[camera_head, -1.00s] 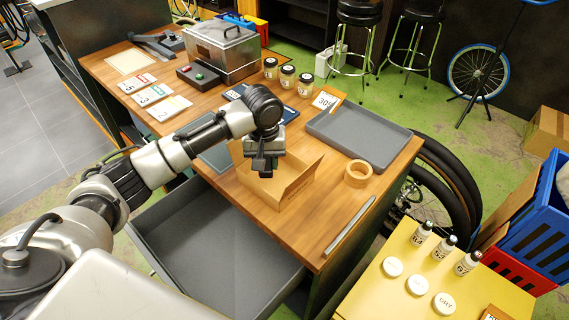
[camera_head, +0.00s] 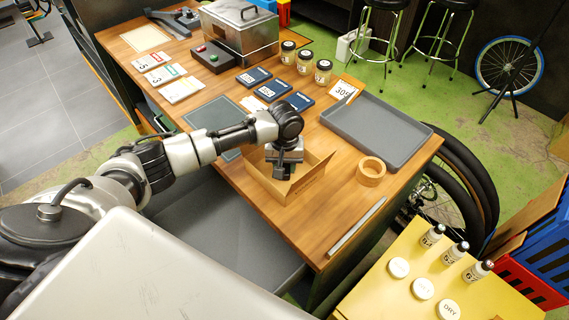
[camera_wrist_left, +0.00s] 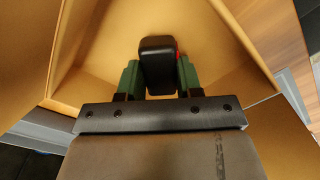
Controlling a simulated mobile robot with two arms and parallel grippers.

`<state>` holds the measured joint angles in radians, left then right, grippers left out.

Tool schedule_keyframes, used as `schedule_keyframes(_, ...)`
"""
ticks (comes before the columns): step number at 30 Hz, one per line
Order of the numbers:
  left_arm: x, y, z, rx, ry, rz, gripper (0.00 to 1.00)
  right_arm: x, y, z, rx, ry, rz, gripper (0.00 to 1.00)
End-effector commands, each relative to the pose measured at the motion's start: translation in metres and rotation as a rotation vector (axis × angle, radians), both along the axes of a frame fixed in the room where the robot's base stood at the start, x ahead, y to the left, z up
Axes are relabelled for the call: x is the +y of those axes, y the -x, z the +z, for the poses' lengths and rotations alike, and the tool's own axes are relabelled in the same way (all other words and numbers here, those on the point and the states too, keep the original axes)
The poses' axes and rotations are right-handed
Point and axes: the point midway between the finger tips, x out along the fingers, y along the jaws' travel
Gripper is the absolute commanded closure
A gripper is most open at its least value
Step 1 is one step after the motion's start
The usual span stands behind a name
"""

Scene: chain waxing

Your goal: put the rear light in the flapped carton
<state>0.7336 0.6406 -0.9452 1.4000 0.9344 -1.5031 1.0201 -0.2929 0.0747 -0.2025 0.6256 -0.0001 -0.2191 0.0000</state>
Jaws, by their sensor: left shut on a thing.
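The flapped carton (camera_head: 309,179) stands open on the wooden bench in the head view, with a flap spread out on its right side. My left gripper (camera_head: 283,172) points down into the carton's opening. In the left wrist view, the green-padded fingers of my left gripper (camera_wrist_left: 160,78) are shut on the rear light (camera_wrist_left: 158,62), a small black rounded body with a bit of red at its right edge. Carton walls (camera_wrist_left: 225,30) surround it there. I cannot tell whether the light touches the carton's floor. My right gripper is not in view.
A roll of tape (camera_head: 371,171) and a grey tray (camera_head: 378,130) are right of the carton. A metal ruler (camera_head: 356,226) lies near the bench's front edge. Dark blue boxes (camera_head: 273,90) and jars (camera_head: 305,60) stand behind. A grey drawer (camera_head: 235,235) is open below.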

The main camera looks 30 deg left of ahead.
Motion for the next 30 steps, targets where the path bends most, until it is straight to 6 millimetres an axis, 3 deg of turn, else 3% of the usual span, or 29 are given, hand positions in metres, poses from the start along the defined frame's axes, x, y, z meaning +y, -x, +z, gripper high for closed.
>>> schedule_keyframes(9, 0.000, 0.000, -0.003, -0.001, 0.000, 0.001, 0.92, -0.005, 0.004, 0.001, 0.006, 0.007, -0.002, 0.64)
schedule_keyframes(10, 0.000, 0.000, -0.003, -0.001, 0.000, 0.001, 0.63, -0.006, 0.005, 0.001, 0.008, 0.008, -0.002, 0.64)
schedule_keyframes(15, 0.000, 0.000, -0.003, -0.001, 0.000, 0.000, 0.39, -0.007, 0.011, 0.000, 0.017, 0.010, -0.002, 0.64)
schedule_keyframes(24, 0.000, -0.001, -0.001, -0.002, 0.000, 0.000, 0.39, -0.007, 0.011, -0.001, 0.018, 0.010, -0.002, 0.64)
schedule_keyframes(30, 0.000, -0.001, 0.026, -0.006, 0.001, -0.002, 0.39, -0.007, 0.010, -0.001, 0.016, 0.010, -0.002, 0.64)
